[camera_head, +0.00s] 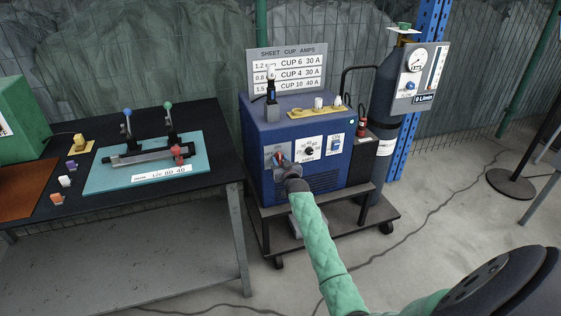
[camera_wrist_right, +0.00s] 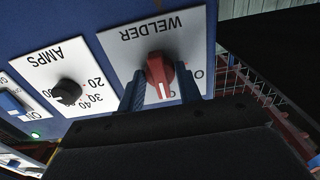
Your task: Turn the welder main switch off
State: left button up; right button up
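My right gripper (camera_wrist_right: 161,88) has one blue finger on each side of the handle, with narrow gaps seeming to show between. My left gripper is not in view.
Beside the switch are a black AMPS knob (camera_head: 309,151) and a blue ON switch (camera_head: 336,143). The welder stands on a dark cart (camera_head: 325,207). A gas cylinder (camera_head: 390,105) is to its right and a black workbench (camera_head: 215,135) to its left.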

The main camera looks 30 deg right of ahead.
aim_at(280, 160)
jog(key=shift+n, duration=0.5)
jog(key=n+p, duration=0.1)
jog(key=n, duration=0.2)
jog(key=shift+n, duration=0.3)
jog(key=n+p, duration=0.1)
jog(key=n, duration=0.4)
jog(key=shift+n, duration=0.4)
jog(key=o, duration=0.7)
jog(key=shift+p+v, duration=1.25)
jog(key=shift+v, duration=1.2)
